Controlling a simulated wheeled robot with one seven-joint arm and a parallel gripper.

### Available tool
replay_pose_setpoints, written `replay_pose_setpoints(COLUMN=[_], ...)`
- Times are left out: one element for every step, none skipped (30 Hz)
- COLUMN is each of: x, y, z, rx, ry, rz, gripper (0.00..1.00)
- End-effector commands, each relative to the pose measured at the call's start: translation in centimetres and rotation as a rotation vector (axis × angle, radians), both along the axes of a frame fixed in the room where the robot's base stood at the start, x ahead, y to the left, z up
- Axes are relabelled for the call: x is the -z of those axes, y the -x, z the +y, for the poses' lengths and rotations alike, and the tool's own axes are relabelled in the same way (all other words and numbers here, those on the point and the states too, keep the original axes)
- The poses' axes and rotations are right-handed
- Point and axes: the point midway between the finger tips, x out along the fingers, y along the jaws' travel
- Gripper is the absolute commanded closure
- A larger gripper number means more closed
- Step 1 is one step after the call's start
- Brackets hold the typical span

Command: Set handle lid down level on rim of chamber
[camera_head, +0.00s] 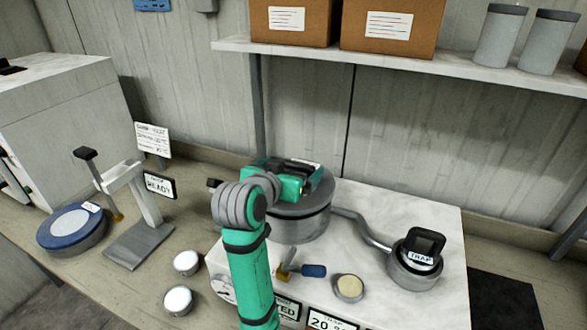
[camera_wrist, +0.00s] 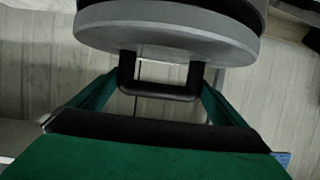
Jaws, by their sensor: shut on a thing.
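My gripper (camera_head: 290,180) is over the round grey chamber (camera_head: 297,230) on the pale bench slab. In the wrist view my gripper (camera_wrist: 160,85) is shut on the black U-shaped handle (camera_wrist: 158,91) of a grey disc lid (camera_wrist: 165,28), with a green finger on each side. In the head view the lid (camera_head: 322,194) shows as a grey disc at the chamber's top, partly hidden by my gripper. It looks close to level there. A dark band runs below it. I cannot tell whether the lid touches the rim all round.
A pipe (camera_head: 362,232) joins the chamber to a canister marked TRAP (camera_head: 413,268) on the right. A small dish (camera_head: 348,288) and a blue-handled tool (camera_head: 312,270) lie in front. A shelf (camera_head: 400,62) with boxes hangs above. A blue-rimmed disc (camera_head: 72,228) is at left.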

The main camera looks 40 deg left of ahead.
Motion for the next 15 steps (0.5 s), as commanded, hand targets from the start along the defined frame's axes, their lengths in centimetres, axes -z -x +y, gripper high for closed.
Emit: replay_pose_setpoints(x=[-0.15,-0.12,-0.08,-0.04,-0.01,0.06,0.10,0.15,0.22,0.27,0.32,0.38,0.43,0.49,0.55], y=[0.03,0.03,0.03,0.03,0.03,0.03,0.03,0.02,0.03,0.02,0.02,0.02,0.01,0.01,0.01], z=[0.02,0.03,0.03,0.04,0.04,0.04,0.04,0.03,0.03,0.03,0.04,0.03,0.02,0.02,0.01], rx=[-0.001,-0.001,-0.001,-0.001,-0.001,-0.001,-0.001,-0.001,-0.001,-0.001,-0.001,-0.001,-0.001,-0.001,0.000], ry=[-0.002,-0.002,-0.002,-0.002,-0.002,-0.002,-0.002,-0.002,-0.002,-0.002,-0.002,-0.002,-0.002,-0.002,-0.002], rz=[-0.004,-0.004,-0.004,-0.004,-0.004,-0.004,-0.004,-0.004,-0.004,-0.004,-0.004,-0.004,-0.004,-0.004,-0.004], gripper=[0.54,0.54,0.54,0.54,0.54,0.54,0.54,0.54,0.54,0.54,0.54,0.54,0.54,0.54,0.54])
